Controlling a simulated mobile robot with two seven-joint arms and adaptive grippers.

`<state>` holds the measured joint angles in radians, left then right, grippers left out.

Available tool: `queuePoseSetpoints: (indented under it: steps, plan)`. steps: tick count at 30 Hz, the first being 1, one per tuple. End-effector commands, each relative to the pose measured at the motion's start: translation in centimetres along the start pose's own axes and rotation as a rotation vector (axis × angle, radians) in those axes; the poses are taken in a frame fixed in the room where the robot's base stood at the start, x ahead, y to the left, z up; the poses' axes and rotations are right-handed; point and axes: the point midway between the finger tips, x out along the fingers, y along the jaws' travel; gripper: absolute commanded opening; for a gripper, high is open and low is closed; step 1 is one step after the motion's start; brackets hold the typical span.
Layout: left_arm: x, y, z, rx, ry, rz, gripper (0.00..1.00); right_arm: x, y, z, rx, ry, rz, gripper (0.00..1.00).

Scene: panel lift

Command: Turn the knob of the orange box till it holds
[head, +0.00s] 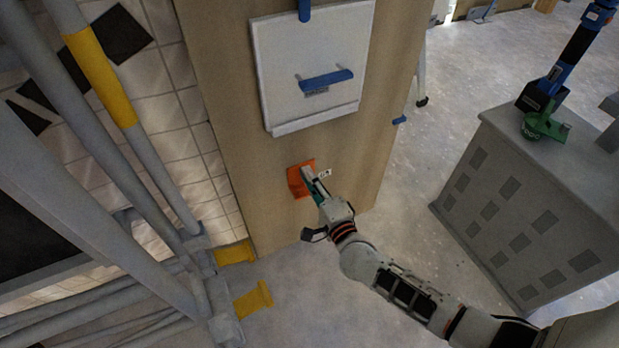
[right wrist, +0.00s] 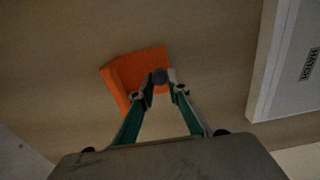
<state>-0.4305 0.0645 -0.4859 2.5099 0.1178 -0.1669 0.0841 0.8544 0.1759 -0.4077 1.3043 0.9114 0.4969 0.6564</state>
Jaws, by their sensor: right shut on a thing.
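The orange box (head: 295,182) is fixed on the wooden panel below the white hatch in the head view. It also shows in the right wrist view (right wrist: 122,82), partly behind my fingers. A dark round knob (right wrist: 159,76) stands on its face. My right gripper (head: 309,178) reaches the box from the lower right. In the right wrist view its green fingers (right wrist: 160,88) are shut on the knob, with the tips at its two sides. The knob is mostly hidden in the head view. My left gripper is not in view.
A white hatch (head: 310,60) with a blue handle (head: 325,79) is above the box on the wooden panel (head: 225,100). Grey poles (head: 150,150) stand at the left. A grey cabinet (head: 540,190) with a green-based tool stands at the right. Floor is clear between.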

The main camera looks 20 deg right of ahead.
Motion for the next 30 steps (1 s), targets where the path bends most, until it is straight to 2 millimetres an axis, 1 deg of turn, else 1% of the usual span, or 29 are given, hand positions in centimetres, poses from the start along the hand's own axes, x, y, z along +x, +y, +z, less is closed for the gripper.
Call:
queuePoseSetpoints:
  steps: [1, 2, 3, 4, 13, 17, 20, 30]
  plan:
    - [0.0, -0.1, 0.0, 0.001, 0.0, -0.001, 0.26, -0.1, 0.1, 0.1, 0.001, -0.001, 0.002, 0.0]
    - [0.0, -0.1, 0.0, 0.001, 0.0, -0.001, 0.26, -0.1, 0.1, 0.1, 0.0, -0.001, 0.002, 0.21]
    - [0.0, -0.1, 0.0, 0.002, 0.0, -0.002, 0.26, -0.1, 0.1, 0.1, 0.0, -0.001, 0.002, 0.31]
    - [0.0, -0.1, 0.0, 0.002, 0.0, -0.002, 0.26, -0.1, 0.1, 0.1, 0.0, -0.001, 0.001, 0.33]
    - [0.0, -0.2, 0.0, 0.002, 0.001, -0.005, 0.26, -0.1, 0.0, 0.0, -0.001, 0.0, 0.001, 0.33]
    - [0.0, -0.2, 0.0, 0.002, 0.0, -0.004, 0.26, -0.7, 0.1, 0.0, -0.001, -0.001, 0.002, 0.33]
    - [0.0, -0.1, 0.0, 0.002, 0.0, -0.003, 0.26, -2.0, 0.2, 0.0, 0.0, -0.001, 0.003, 0.33]
    - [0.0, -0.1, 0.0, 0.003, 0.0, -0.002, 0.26, -8.8, 0.1, 0.0, -0.001, 0.0, 0.003, 0.33]
